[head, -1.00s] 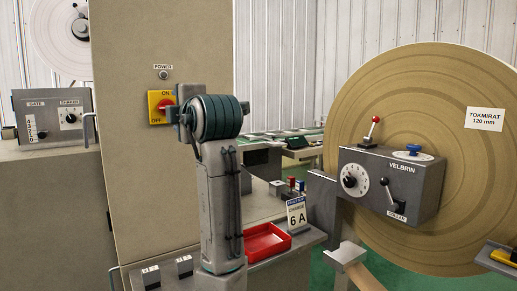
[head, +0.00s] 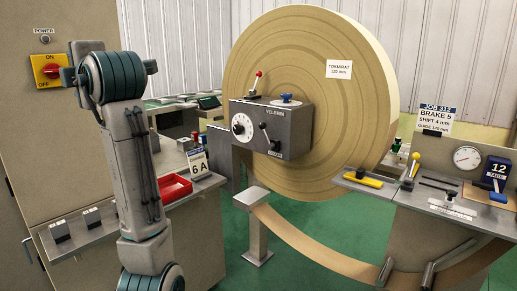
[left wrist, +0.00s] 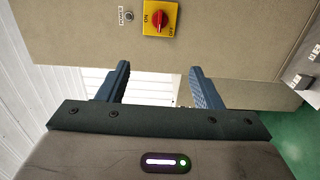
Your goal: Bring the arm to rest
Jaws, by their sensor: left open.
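My left arm (head: 135,165) stands upright at the left of the head view, in front of the beige cabinet. Its gripper is mostly hidden behind the wrist there. In the left wrist view, my left gripper (left wrist: 160,67) has two blue fingers spread well apart with nothing between them. The fingers point toward the cabinet, below the red rotary switch on its yellow plate (left wrist: 162,18) in that picture. In the head view, the switch (head: 45,70) is left of the wrist. The fingers appear clear of the switch. My right gripper is not in view.
A big paper roll (head: 300,70) with a grey control box (head: 270,128) stands at centre. A red tray (head: 174,188) and a "6 A" card (head: 196,162) sit on the ledge right of my arm. A console with a gauge (head: 467,158) is at right. Green floor (head: 310,225) shows between.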

